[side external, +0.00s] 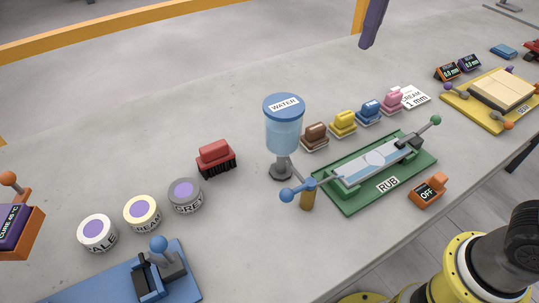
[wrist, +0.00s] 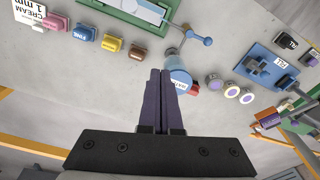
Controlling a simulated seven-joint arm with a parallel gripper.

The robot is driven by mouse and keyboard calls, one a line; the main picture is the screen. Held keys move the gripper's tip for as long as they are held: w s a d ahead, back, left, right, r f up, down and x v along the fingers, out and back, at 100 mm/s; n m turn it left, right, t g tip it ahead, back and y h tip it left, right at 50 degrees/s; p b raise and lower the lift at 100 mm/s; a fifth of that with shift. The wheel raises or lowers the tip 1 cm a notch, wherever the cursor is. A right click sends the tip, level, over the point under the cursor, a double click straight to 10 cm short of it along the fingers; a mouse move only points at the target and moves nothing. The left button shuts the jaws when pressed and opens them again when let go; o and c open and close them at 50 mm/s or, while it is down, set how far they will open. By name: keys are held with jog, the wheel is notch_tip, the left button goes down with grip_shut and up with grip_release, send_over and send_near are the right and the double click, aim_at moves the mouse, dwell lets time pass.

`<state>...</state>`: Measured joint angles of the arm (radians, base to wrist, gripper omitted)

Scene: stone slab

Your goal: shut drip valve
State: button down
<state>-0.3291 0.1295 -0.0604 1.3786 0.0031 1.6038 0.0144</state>
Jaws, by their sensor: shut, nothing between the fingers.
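The water container (side external: 284,130), a clear blue cup with a blue lid marked WATER, stands on a grey foot behind the green RUB board (side external: 335,208). A thin arm runs from its base toward the board. A lever with a blue ball (side external: 287,195) sticks out at the board's left end, above a brass-coloured post (side external: 307,199); I cannot tell whether this lever is the drip valve. My gripper (side external: 367,46) is shut and empty, high above the slab. In the wrist view its purple fingers (wrist: 160,72) partly cover the container (wrist: 180,78); the blue ball (wrist: 207,41) lies beyond, to the right.
A red brush (side external: 215,157) and several round tins (side external: 186,195) lie left of the container. Several coloured blocks (side external: 343,124) line up behind the board. An orange OFF switch (side external: 428,190) is in front of it. A blue fixture (side external: 158,270) is at lower left.

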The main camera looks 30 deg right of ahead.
aim_at(298, 189)
jog(key=w+a+f+n+g, duration=0.1)
jog(key=w+a+f, duration=0.25)
jog(key=a, duration=0.25)
jog(key=w+a+f+n+g, duration=0.1)
jog(key=w+a+f, duration=0.25)
jog(key=a, duration=0.25)
jog(key=s+a+f+n+g+h, duration=0.1)
jog(key=s+a+f+n+h, duration=0.1)
jog(key=a+f, duration=0.7)
jog(key=shift+a+f, duration=0.25)
jog(key=shift+f, duration=0.7)
jog(key=s+d+f, duration=0.4)
jog(key=s+f, duration=0.1)
jog(key=f, duration=0.4)
